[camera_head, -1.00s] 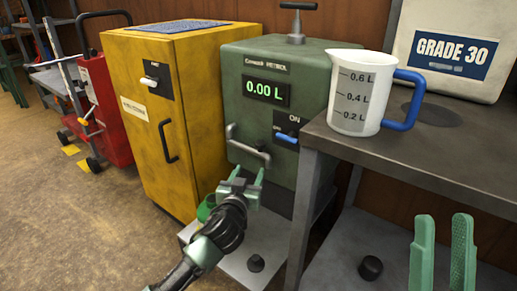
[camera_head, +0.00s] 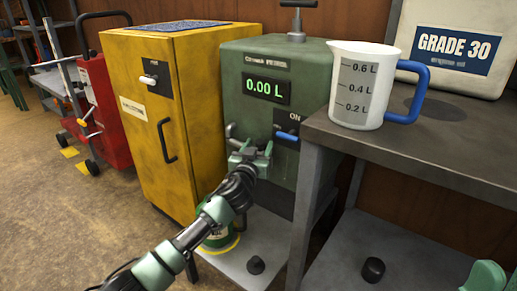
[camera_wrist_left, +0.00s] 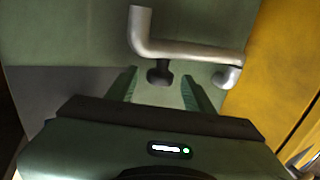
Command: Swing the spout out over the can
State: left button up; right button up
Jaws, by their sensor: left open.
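The spout (camera_head: 230,131) is a bent grey pipe on the front of the green petrol dispenser (camera_head: 307,85). In the head view my left gripper (camera_head: 254,150) covers much of it. In the left wrist view the spout (camera_wrist_left: 190,48) crosses just ahead of my open fingers (camera_wrist_left: 158,84), and a dark knob on it (camera_wrist_left: 160,74) shows between the fingertips. I cannot tell whether they touch. The can (camera_head: 217,241), green with a yellow lower rim, stands below, partly hidden by my arm. Part of my right gripper (camera_head: 487,275) shows at the bottom right corner.
A yellow cabinet (camera_head: 185,110) stands left of the dispenser. A grey bench (camera_head: 430,140) at the right carries a measuring jug (camera_head: 357,85) and a white GRADE 30 container (camera_head: 440,75). A dark knob (camera_head: 255,264) stands on the low plate (camera_head: 235,269).

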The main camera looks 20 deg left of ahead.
pick_arm(q)
jog(key=shift+c, duration=0.2)
grip_shut()
dwell(1.2)
